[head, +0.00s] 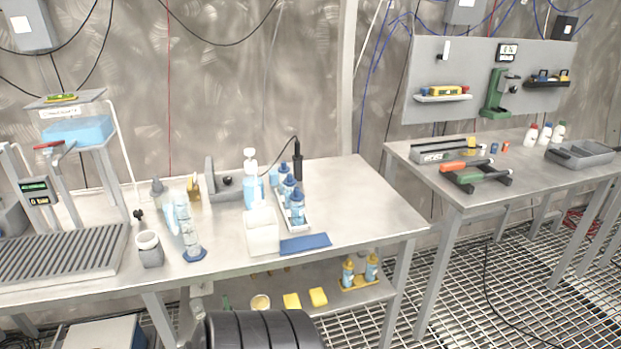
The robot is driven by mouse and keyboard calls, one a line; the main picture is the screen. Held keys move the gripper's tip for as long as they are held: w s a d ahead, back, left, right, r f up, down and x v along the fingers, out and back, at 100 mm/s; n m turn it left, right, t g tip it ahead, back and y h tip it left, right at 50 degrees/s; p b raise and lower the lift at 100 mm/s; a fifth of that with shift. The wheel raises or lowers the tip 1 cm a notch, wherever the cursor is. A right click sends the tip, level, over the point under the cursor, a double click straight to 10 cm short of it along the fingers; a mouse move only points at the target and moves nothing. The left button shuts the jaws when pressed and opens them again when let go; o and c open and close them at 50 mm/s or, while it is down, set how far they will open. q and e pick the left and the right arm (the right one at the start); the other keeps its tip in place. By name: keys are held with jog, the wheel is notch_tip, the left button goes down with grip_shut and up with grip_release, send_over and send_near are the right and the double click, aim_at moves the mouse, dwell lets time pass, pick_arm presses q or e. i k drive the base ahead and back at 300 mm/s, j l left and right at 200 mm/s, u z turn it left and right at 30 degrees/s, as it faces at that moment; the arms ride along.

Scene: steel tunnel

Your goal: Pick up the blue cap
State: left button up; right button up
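A small blue cap-like piece (493,149) stands on the right table (545,190), left of a small orange piece (505,146). It is too small to make out details. Blue caps also sit on several clear bottles (297,210) in a white tray (303,229) on the left table (345,200). I cannot tell from the picture alone which one is the blue cap of the task. Neither of my grippers is in view.
On the right table are orange- and green-handled tools (478,173), a grey box (445,151), white bottles (531,135) and a grey tray (583,153). Grating floor (480,290) shows in front.

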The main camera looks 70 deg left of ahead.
aim_at(283, 169)
jog(key=l+u, duration=0.15)
jog(key=u, duration=1.25)
